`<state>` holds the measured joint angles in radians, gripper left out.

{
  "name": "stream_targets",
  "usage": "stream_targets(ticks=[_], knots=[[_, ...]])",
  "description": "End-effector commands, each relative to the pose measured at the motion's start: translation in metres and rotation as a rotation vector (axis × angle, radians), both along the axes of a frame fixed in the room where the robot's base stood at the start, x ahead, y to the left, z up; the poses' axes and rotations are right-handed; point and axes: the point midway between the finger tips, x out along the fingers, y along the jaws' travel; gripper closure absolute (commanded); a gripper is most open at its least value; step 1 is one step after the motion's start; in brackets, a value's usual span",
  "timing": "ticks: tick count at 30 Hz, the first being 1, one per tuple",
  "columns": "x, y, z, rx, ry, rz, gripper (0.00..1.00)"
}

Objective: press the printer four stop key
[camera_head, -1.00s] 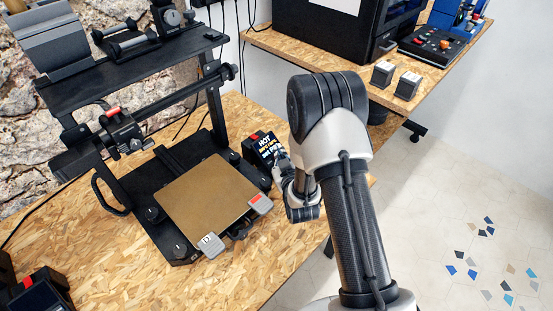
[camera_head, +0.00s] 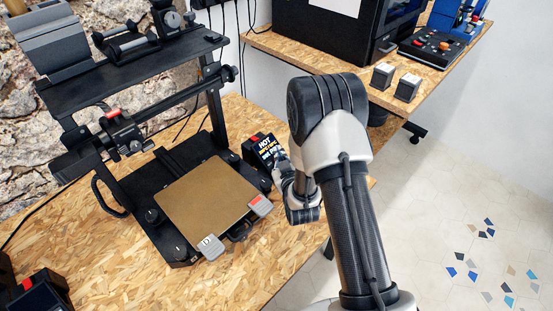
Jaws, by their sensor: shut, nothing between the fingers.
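An open-frame black printer with a tan bed (camera_head: 208,198) stands on the chipboard table at left. At its right rear corner is a small black control box (camera_head: 250,150) with a red key (camera_head: 255,139) on top and a lit screen reading "HOT" (camera_head: 266,146). My gripper (camera_head: 280,163) is at the right side of this box, beside the screen, shut and empty. My wrist partly hides the fingertips, so I cannot tell whether they touch the box. No printer number is readable.
Another black box with a red key (camera_head: 27,284) is at the lower left. A second table (camera_head: 300,49) at the back right holds a dark enclosed printer (camera_head: 335,30), two small boxes and a panel with buttons (camera_head: 432,45). Table space in front of the bed is clear.

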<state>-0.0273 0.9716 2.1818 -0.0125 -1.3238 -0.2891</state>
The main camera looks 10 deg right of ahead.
Motion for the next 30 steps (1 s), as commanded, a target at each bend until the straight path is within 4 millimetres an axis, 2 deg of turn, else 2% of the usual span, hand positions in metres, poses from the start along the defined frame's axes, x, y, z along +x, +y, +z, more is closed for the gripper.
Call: stream_targets(ticks=[30], knots=[[0.0046, 0.0034, -0.0073, 0.0, 0.0, 0.0, 1.0]])
